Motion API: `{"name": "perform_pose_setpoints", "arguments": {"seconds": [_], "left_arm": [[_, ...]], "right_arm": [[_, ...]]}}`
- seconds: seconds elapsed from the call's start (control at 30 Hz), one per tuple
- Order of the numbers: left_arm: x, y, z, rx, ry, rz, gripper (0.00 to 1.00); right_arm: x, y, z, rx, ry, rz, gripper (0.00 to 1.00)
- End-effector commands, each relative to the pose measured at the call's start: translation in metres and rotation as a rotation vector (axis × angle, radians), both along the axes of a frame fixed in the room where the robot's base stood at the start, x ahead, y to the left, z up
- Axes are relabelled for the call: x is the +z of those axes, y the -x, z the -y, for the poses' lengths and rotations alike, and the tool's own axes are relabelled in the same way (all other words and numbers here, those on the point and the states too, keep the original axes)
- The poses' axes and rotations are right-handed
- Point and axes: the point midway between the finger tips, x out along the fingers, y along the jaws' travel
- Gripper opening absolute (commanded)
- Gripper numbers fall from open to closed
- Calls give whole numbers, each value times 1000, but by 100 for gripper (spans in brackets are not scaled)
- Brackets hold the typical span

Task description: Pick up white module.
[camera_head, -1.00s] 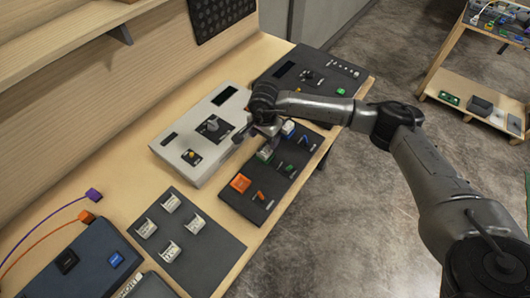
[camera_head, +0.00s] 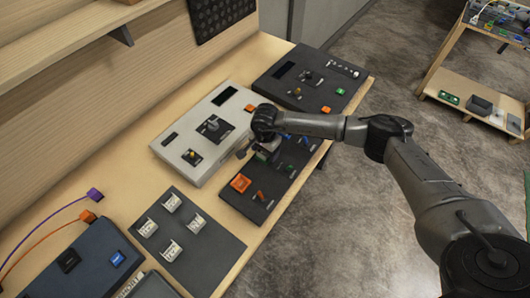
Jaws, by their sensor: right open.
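A small pale module (camera_head: 262,156) with a touch of green sits on the dark panel (camera_head: 232,199) at the table's front edge. It is partly hidden by my right gripper (camera_head: 257,152), so I cannot tell whether this is the white module. The right gripper is open, pointing down, with its fingers close around or just above that spot; contact cannot be made out. Several white bracket-like modules (camera_head: 171,203) stand on a separate dark mat (camera_head: 215,243) nearer the bottom. My left gripper is not in view.
An orange block (camera_head: 240,183) and small orange, green and blue parts share the panel. A light grey console (camera_head: 201,165) with knobs lies to the left, a dark console (camera_head: 290,98) behind. A blue-grey case (camera_head: 85,262) with cables stands at lower left.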

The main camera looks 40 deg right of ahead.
Motion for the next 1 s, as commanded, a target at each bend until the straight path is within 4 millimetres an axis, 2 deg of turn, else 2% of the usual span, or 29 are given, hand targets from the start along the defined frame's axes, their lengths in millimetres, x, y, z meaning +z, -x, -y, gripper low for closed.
{"name": "perform_pose_setpoints", "arguments": {"seconds": [0.1,0.67,1.0], "left_arm": [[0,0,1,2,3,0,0],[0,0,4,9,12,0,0],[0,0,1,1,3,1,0]], "right_arm": [[0,0,0,0,0,0,71],[1,0,0,0,0,0,18],[5,-1,0,0,1,2,18]]}}
